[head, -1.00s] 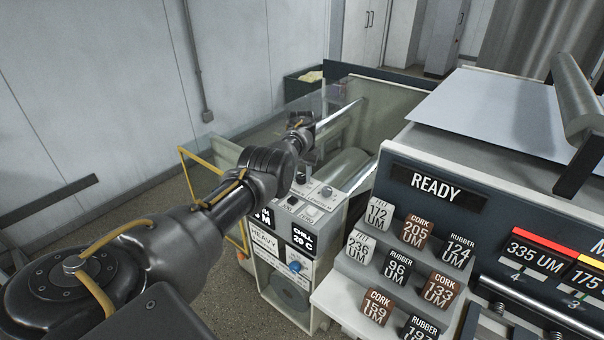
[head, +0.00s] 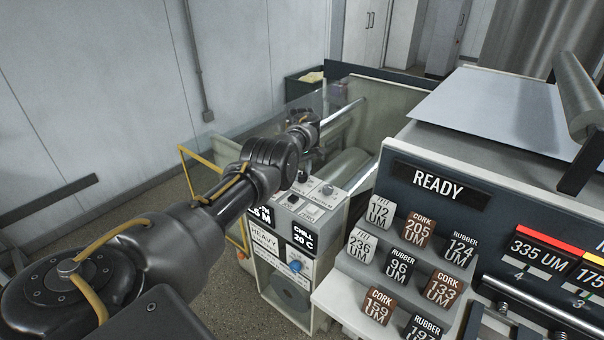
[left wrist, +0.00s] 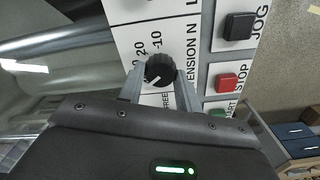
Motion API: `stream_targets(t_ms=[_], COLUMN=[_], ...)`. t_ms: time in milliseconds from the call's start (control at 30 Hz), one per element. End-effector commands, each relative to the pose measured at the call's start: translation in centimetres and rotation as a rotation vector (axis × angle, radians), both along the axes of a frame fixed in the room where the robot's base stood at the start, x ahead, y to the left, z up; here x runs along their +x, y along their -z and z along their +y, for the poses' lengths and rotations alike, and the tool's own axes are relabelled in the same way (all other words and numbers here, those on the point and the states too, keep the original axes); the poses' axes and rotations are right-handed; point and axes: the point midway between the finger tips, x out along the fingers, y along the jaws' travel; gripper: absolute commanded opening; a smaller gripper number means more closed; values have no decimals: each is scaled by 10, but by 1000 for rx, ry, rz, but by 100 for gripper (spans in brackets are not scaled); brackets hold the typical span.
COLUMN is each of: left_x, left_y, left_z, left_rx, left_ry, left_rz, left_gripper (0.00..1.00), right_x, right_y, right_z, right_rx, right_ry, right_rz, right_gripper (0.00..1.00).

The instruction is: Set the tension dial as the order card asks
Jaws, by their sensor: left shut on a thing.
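The tension dial (left wrist: 158,72) is a black round knob with a white pointer mark, on a white panel reading "TENSION N". Marks 20, 10 and FREE show around it; the exact setting is unclear. My left gripper (left wrist: 157,80) has a finger on each side of the knob and is shut on it. In the head view my left arm reaches over the grey control console (head: 334,225), and its fingertips are hard to make out. A white card reading "HEAVY" (head: 265,238) is on the console front; its smaller print is unreadable. My right gripper is not in view.
Black JOG (left wrist: 238,26), red STOP (left wrist: 227,82) and green START (left wrist: 217,113) buttons sit beside the dial. A display (head: 304,237) reads CHILL 20 C. A READY sign (head: 437,185) and stepped labelled blocks (head: 399,265) stand to the right. Clear panels and a roller lie behind.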

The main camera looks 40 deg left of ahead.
Motion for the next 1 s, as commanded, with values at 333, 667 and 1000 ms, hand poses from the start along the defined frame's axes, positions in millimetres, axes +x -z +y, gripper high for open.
stream_targets(t_ms=[333,667,1000], left_x=[0,0,0], left_y=[0,-1,-1], left_z=[1,1,1], left_rx=[3,3,2], left_ry=[-138,-166,-165], left_rz=[-2,-2,-1], left_gripper=[11,11,47], right_x=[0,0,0], right_y=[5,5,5], right_z=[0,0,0], right_rx=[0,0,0], right_ry=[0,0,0], right_rz=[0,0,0], right_gripper=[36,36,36])
